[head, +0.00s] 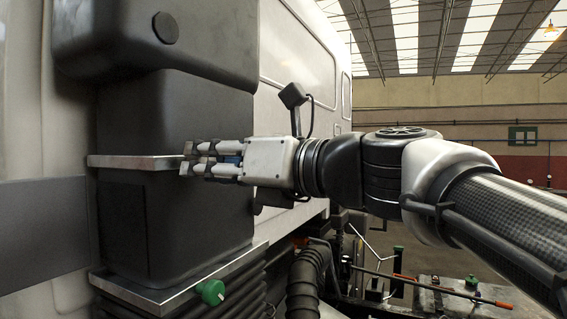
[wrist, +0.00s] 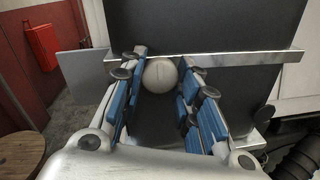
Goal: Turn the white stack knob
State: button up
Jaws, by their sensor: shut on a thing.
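The white stack knob (wrist: 160,73) is a round, pale knob just below a metal strip on the dark stack. It sits between the fingertips of my gripper (wrist: 163,76) in the wrist view. The fingers are closed on its left and right sides. In the head view my gripper (head: 190,159) reaches left to the dark stack (head: 200,112), at the end of the metal strip (head: 130,161). There the fingers hide the knob. How far the knob is turned cannot be told.
A green knob (head: 210,292) sticks out lower on the stack, near a lower metal ledge (head: 175,290). A ribbed black hose (head: 305,285) hangs below my arm. In the wrist view a red box (wrist: 41,46) is on the wall and a round wooden top (wrist: 20,152) stands at lower left.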

jog(key=shift+n+b, duration=0.35)
jog(key=shift+n, duration=0.05)
jog(key=shift+c, duration=0.3)
jog(key=n+g+b, duration=0.1)
jog(key=n+b, duration=0.2)
jog(key=n, duration=0.6)
jog(key=n+y+b, duration=0.1)
jog(key=n+b, duration=0.3)
jog(key=n, duration=0.5)
jog(key=n+g+y+b, duration=0.1)
jog(key=n+b, duration=0.3)
jog(key=n, duration=0.5)
jog(key=shift+w+n+g, duration=0.15)
jog(key=shift+n+g, duration=0.15)
jog(key=n, duration=0.5)
jog(key=shift+r+n, duration=0.15)
jog(key=shift+n, duration=0.25)
jog(key=n, duration=0.4)
jog(key=shift+n+g, duration=0.3)
jog(key=shift+g, duration=0.1)
jog(key=n, duration=0.3)
jog(key=n+h, duration=0.1)
jog(key=n, duration=0.1)
jog(key=shift+s+r, duration=0.25)
